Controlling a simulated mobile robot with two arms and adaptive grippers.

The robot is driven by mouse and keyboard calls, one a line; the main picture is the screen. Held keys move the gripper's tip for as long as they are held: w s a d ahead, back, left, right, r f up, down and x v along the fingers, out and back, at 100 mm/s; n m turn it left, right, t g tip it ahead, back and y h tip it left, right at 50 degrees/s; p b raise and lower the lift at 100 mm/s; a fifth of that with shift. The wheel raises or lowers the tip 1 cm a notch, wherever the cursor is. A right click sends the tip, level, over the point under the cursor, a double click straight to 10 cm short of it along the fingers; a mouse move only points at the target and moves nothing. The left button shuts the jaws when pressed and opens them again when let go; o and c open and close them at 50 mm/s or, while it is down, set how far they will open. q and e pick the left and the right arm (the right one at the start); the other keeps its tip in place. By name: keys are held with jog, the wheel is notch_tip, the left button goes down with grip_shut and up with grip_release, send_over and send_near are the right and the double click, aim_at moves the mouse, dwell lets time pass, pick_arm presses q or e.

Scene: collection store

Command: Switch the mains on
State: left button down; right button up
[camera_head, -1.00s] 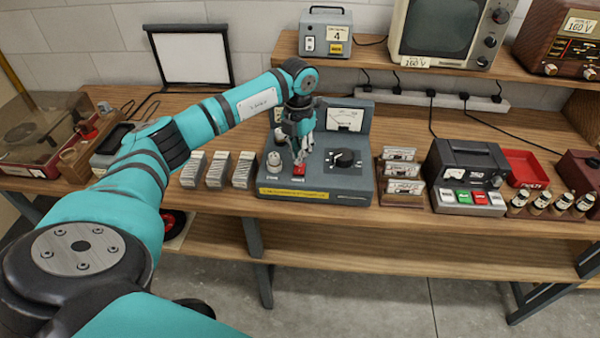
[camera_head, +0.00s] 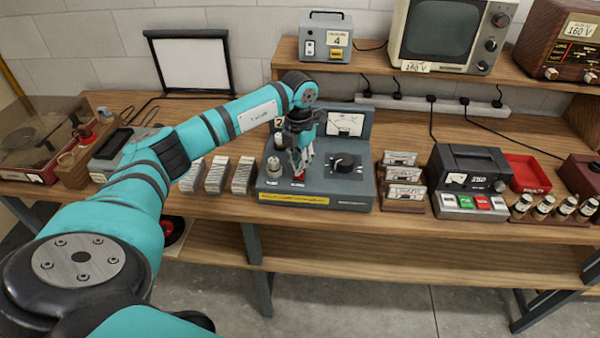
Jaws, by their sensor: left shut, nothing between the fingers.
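A grey-blue test unit (camera_head: 345,193) stands on the wooden bench, with a tilted meter panel (camera_head: 345,124), a black rotary knob (camera_head: 343,163) and a yellow label strip along its front edge. My left gripper (camera_head: 299,170) is shut and empty. It points down at the front left of the unit's top, and its fingertips are at a small red switch (camera_head: 298,178), which they partly cover. I cannot tell whether they touch it. A pale round socket (camera_head: 273,166) is just left of the fingers. My right gripper is not in view.
Several card stacks (camera_head: 216,176) stand left of the unit, and card racks (camera_head: 402,182) stand right of it. Further right are a black power supply (camera_head: 467,168), coloured buttons and a red tray (camera_head: 528,171). A shelf behind holds a television (camera_head: 449,38).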

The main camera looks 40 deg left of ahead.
aim_at(299, 176)
pick_arm(q)
jog(key=shift+f+b, duration=0.8)
jog(key=shift+f, duration=0.35)
dwell(1.0)
jog(key=shift+r+p, duration=2.5)
jog(key=shift+r, duration=1.05)
jog(key=shift+f, duration=0.1)
